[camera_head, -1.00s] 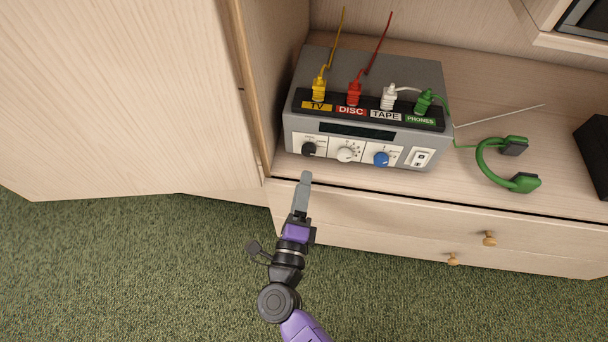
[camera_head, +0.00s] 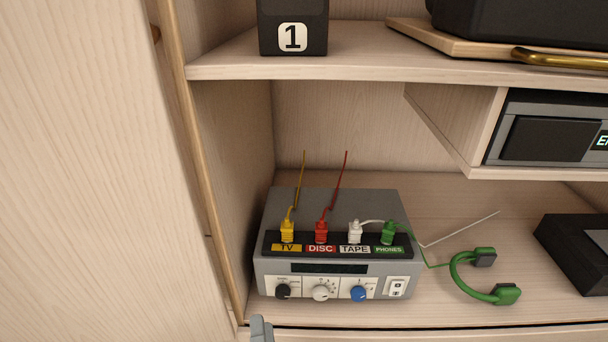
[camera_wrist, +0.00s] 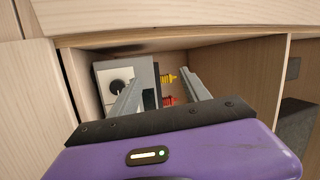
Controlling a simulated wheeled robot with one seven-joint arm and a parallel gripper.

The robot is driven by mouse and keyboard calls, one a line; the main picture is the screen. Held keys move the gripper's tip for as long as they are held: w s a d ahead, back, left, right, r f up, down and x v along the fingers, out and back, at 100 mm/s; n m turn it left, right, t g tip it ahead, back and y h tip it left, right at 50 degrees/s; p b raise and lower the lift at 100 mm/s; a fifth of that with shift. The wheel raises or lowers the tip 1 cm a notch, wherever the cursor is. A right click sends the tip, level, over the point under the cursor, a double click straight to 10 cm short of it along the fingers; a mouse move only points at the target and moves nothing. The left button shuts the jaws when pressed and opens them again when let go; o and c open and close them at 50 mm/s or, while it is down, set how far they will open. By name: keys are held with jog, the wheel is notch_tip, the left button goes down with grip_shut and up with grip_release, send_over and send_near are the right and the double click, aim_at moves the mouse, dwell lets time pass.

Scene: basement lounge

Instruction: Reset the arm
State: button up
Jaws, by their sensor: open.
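My gripper (camera_wrist: 163,92) shows in the wrist view with its two grey fingers apart and nothing between them. In the head view only the grey tip of my gripper (camera_head: 261,329) shows at the bottom edge, in front of the shelf and below the left end of the grey switch box. The rest of my arm is out of that view. The grey switch box (camera_head: 330,280) stands on the lower shelf with yellow, red, white and green plugs in its top. Part of the box (camera_wrist: 110,72) with a black knob shows beyond the fingers in the wrist view.
Green headphones (camera_head: 470,277) lie right of the box, with a dark box (camera_head: 580,250) further right. An upper shelf (camera_head: 370,72) holds a black block marked 1 (camera_head: 292,30). A wooden door or panel (camera_head: 90,180) fills the left side.

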jog(key=s+d+r+n+g+h, duration=0.25)
jog(key=s+d+n, duration=0.45)
jog(key=s+d, duration=0.7)
jog(key=s+d+r+n+g+h, duration=0.1)
jog(key=s+d+n+g, duration=0.2)
jog(key=s+d+n, duration=0.75)
jog(key=s+d+r+m+p, duration=0.1)
jog(key=s+r+m+p, duration=0.1)
jog(key=r+p, duration=0.6)
jog(key=s+d+r+m+p, duration=0.2)
jog(key=r+p, duration=0.7)
jog(key=shift+s+h, duration=0.1)
jog(key=shift+h, duration=0.15)
